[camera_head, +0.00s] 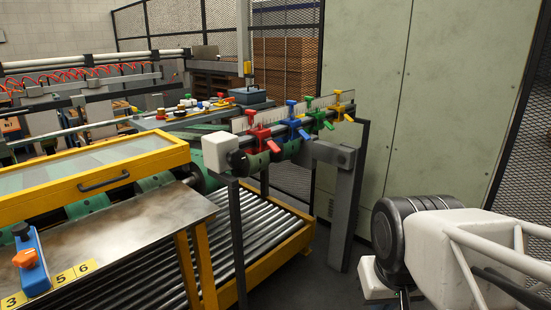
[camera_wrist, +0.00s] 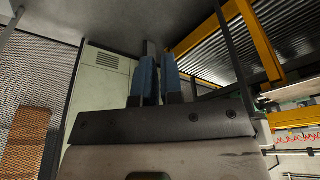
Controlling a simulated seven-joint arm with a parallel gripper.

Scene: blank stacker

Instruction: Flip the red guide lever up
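The red guide clamp (camera_head: 259,136) is the nearest in a row of coloured clamps on a horizontal rail in the head view. Its red lever (camera_head: 272,147) points forward and down to the right; a red knob stands above it. In the head view my arm is at the lower right, well apart from the red clamp, and its fingertips are not clearly visible. In the wrist view my gripper (camera_wrist: 159,62) shows two blue-grey fingers with a narrow gap between them and nothing held. The red lever does not show in the wrist view.
Blue (camera_head: 295,122), green (camera_head: 318,119) and yellow (camera_head: 339,107) clamps follow along the rail. A grey post (camera_head: 346,205) supports the rail end. A roller conveyor (camera_head: 240,250) lies below. A pale cabinet (camera_head: 400,110) stands behind. Open space lies between my arm and the rail.

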